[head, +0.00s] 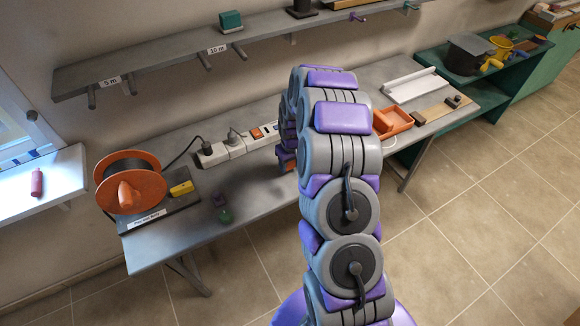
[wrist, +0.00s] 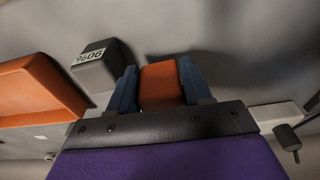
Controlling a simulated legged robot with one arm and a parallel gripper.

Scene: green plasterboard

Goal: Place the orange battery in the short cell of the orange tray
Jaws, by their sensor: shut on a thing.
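In the wrist view my gripper (wrist: 158,70) has its two blue fingers closed on the sides of the orange battery (wrist: 160,88). The orange tray (wrist: 42,90) is at the left of the wrist view, apart from the battery. In the head view the orange tray (head: 403,127) sits on the grey bench, just right of my arm. My arm hides the gripper and the held battery there. The tray's cells cannot be made out clearly in either view.
A dark block with a number label (wrist: 98,66) lies between tray and gripper in the wrist view. On the bench (head: 160,247) are a power strip (head: 232,146), an orange cable reel (head: 130,187) and a white channel (head: 412,84). A shelf (head: 180,62) runs above.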

